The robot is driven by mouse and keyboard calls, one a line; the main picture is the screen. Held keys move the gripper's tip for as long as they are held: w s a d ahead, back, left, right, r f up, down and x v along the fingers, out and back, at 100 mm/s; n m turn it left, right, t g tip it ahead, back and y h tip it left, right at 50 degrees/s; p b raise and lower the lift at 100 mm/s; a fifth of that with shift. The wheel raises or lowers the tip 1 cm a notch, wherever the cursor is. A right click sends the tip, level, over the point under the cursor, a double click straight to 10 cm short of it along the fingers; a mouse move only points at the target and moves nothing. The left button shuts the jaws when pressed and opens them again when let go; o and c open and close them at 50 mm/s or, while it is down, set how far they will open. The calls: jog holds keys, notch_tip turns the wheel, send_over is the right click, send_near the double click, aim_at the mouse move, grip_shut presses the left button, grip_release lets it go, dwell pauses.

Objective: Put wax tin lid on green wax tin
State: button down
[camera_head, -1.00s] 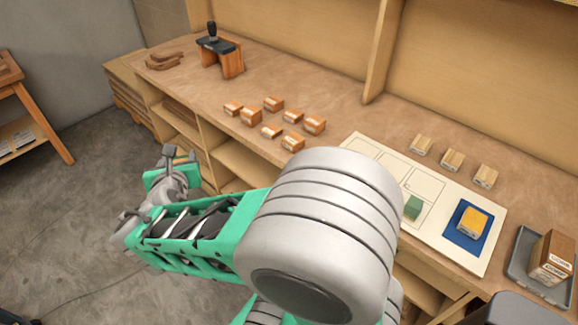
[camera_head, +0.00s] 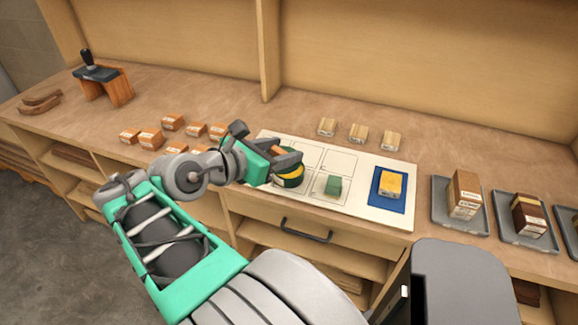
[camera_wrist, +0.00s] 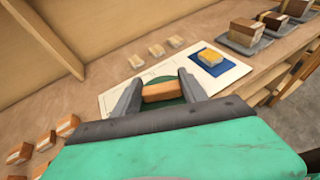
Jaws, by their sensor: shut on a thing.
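My gripper (camera_head: 285,160) is over the white board. In the wrist view its two fingers (camera_wrist: 160,91) are closed on a brown, wood-like bar (camera_wrist: 163,91), which seems to be the grip of the wax tin lid. A dark green round surface (camera_wrist: 160,78) shows just under and behind the bar, apparently the lid's disc. I cannot tell whether lid and tin touch.
A yellow block (camera_head: 391,183) sits on a blue pad (camera_head: 407,203). Pale blocks (camera_head: 358,132) stand behind, orange-brown blocks (camera_head: 150,139) left. Grey trays (camera_head: 443,216) hold blocks at right.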

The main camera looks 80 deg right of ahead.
jog(key=d+f, duration=0.6)
jog(key=d, duration=0.1)
jog(key=w+d+f+b, duration=0.1)
jog(key=d+f, duration=0.2)
jog(key=d, duration=0.1)
jog(key=shift+d+f, duration=0.1)
jog(key=shift+f, duration=1.35)
jog(key=shift+f, duration=0.1)
jog(key=c, duration=0.6)
grip_release()
